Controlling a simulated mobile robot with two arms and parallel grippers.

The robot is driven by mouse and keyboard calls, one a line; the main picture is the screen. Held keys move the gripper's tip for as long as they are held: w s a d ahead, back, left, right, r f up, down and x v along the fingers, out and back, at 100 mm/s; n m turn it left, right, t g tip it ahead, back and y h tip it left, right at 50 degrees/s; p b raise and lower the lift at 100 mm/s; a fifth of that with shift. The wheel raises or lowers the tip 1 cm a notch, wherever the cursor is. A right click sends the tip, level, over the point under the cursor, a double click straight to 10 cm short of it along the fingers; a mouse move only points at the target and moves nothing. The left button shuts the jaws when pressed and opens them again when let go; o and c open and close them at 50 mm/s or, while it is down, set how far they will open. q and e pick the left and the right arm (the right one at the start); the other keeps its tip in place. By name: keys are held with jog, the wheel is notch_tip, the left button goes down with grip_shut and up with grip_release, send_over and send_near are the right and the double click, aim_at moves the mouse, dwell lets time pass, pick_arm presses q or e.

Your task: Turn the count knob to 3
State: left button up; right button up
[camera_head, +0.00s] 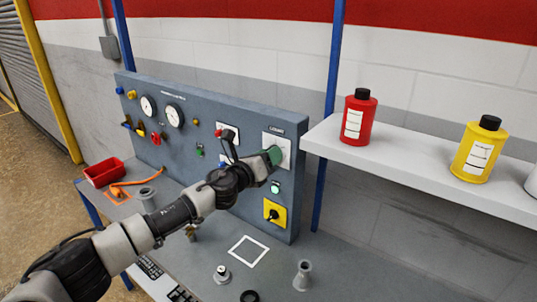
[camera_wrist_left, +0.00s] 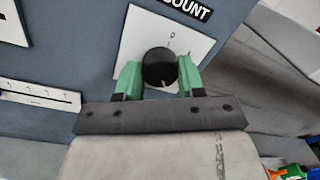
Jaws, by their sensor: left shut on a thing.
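The black count knob (camera_wrist_left: 158,66) sits on a white plate (camera_wrist_left: 136,36) under a label reading COUNT. One small mark, which looks like 0, shows on the plate above the knob. A pale line shows on the knob's near lower side; the other dial marks are hidden or unreadable. My left gripper (camera_wrist_left: 160,78) has its green fingers on both sides of the knob and is shut on it. In the head view my left gripper (camera_head: 274,155) reaches the white plate (camera_head: 284,141) at the panel's right side and hides the knob. My right gripper is out of view.
A shelf (camera_head: 395,160) at the right holds a red bottle (camera_head: 358,117) and a yellow bottle (camera_head: 478,152). Small parts stand on the bench.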

pick_arm(q)
jog(key=shift+f+m, duration=0.1)
jog(key=shift+m, duration=0.8)
jog(key=o, duration=0.9)
jog(key=v, duration=1.1)
jog(key=shift+d, duration=0.1)
